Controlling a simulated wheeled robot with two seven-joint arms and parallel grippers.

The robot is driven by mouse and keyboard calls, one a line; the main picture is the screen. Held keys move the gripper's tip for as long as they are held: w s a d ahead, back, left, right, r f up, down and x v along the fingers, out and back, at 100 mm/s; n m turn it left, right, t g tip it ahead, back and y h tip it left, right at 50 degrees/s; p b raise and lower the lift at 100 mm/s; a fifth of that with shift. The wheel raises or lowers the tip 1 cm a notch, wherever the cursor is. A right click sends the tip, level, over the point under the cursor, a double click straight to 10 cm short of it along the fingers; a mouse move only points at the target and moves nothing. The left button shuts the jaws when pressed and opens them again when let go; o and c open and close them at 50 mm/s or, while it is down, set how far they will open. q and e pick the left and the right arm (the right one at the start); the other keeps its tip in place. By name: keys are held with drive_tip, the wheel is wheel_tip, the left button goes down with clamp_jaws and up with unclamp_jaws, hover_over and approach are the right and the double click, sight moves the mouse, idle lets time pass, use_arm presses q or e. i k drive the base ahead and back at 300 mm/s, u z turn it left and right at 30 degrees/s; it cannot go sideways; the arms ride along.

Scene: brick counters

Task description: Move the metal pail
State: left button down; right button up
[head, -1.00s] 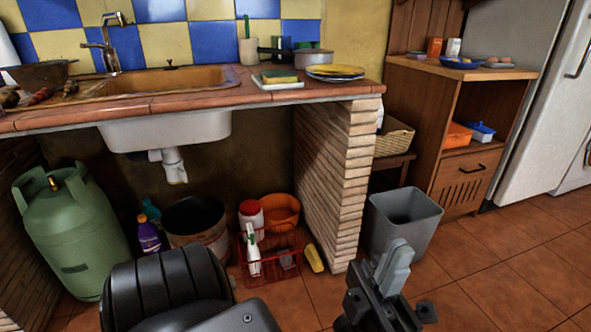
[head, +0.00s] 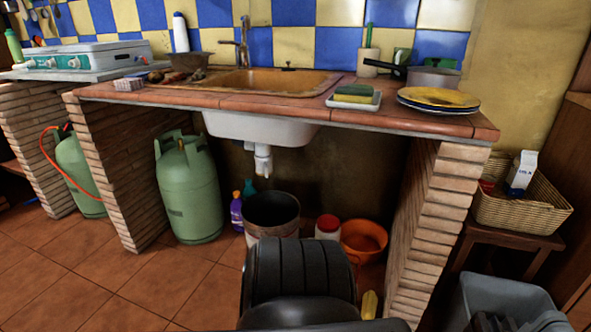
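The metal pail (head: 272,214) stands upright on the floor under the sink, with a dark open inside and a worn, pale outer wall. Its lower part is hidden behind a black link of my own arm. It stands between a purple bottle (head: 236,212) and a white jar with a red lid (head: 328,227). Only a small dark part of what looks like my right gripper (head: 490,322) shows at the bottom edge, far to the right of the pail and apart from it. Its fingers cannot be made out. My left gripper is not in view.
A green gas cylinder (head: 190,190) stands left of the pail and an orange bowl (head: 363,240) right of it. A brick pillar (head: 436,225) and the tiled counter (head: 300,104) frame the space. A grey bin (head: 500,300) is at lower right. The left floor is clear.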

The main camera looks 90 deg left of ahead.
sight(273, 213)
drive_tip(key=u, duration=0.7)
drive_tip(key=i, duration=0.7)
drive_tip(key=u, duration=1.1)
drive_tip(key=i, duration=0.35)
drive_tip(key=u, duration=0.35)
